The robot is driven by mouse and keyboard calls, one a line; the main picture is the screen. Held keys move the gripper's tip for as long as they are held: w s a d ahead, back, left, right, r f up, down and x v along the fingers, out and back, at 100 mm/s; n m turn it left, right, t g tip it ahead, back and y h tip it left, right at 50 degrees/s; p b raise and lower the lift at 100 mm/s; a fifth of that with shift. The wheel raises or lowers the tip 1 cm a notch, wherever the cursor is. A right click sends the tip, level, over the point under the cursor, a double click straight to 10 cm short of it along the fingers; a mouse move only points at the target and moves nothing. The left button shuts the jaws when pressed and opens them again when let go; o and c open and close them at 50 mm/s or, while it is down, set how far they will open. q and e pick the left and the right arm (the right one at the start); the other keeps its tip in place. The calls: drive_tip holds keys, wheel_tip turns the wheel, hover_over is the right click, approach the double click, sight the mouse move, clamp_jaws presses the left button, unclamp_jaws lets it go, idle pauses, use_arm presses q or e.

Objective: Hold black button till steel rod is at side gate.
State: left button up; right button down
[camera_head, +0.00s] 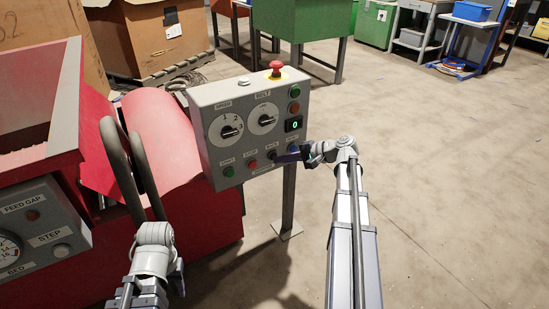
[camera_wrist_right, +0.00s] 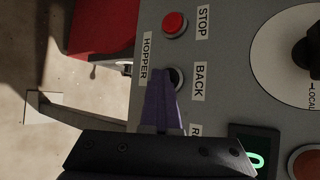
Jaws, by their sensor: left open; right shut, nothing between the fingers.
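The black button, labelled BACK, is on a grey control box (camera_head: 213,103) on a post; it shows in the right wrist view (camera_wrist_right: 177,76). My right gripper (camera_head: 282,157) is shut with nothing between its fingers. Its purple fingertips (camera_wrist_right: 163,82) overlap the black button's edge in the right wrist view; whether they press it in, I cannot tell. My left gripper (camera_head: 170,284) is open at the bottom left, in front of the red machine, away from the buttons. I cannot make out a steel rod or a side gate in either view.
A red stop button (camera_wrist_right: 174,23) is beside the black one. A green button (camera_head: 228,171) and a red mushroom button (camera_head: 276,67) are also on the box. The red machine (camera_head: 160,130) stands left. The floor (camera_head: 440,180) at right is clear.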

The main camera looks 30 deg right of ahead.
drive_tip(key=shift+s, duration=0.85)
drive_tip(key=shift+s, duration=0.15)
drive_tip(key=s, duration=0.4)
drive_tip(key=shift+s+d, duration=0.25)
drive_tip(key=shift+s, duration=0.1)
drive_tip(key=shift+a, duration=0.1)
